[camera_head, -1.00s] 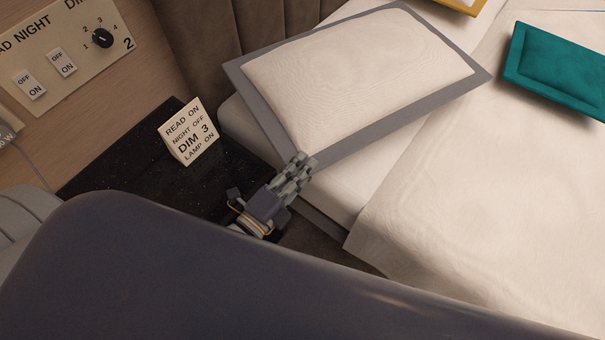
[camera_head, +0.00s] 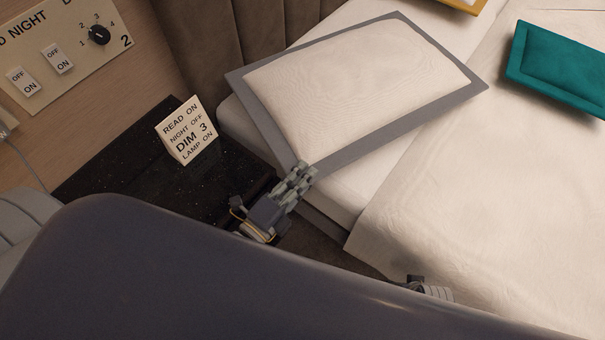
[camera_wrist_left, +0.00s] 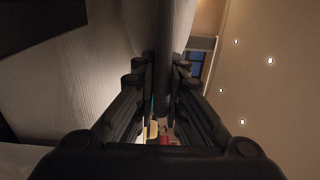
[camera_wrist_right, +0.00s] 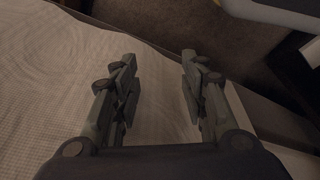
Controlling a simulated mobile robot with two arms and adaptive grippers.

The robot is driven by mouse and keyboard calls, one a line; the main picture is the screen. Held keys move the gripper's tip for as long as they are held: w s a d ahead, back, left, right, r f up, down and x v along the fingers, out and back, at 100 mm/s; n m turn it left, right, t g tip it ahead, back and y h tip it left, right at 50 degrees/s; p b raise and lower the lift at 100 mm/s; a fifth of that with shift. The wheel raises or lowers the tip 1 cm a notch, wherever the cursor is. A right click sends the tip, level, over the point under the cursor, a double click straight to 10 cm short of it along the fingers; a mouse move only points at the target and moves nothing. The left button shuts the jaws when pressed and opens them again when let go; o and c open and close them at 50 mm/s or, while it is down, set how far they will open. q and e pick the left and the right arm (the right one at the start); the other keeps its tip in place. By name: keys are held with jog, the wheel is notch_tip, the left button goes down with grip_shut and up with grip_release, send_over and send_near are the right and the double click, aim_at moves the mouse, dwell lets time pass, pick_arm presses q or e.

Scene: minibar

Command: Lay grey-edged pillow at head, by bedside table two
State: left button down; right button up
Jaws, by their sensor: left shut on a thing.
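The grey-edged pillow (camera_head: 360,85), white with a flat grey border, is at the head of the bed, at the side by the bedside table (camera_head: 110,165). My left gripper (camera_head: 303,172) is shut on the pillow's near corner. I cannot tell whether the pillow lies fully flat on the mattress. My right gripper (camera_wrist_right: 157,75) is open and empty in the right wrist view, over white bedding. Only a small part of my right arm shows at the head view's lower edge.
A sign card (camera_head: 187,130) stands on the dark table. A panel (camera_head: 65,50) on the wall is marked 2. A teal pillow (camera_head: 560,65) lies on the bed at right, and a yellow-edged one (camera_head: 468,5) is partly cut off at the top. The bed's middle (camera_head: 480,190) is clear.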

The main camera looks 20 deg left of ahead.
pick_arm(q)
jog(key=shift+f, duration=0.15)
jog(key=c, duration=1.7)
grip_release()
jog(key=shift+f, duration=0.1)
jog(key=shift+o, duration=0.2)
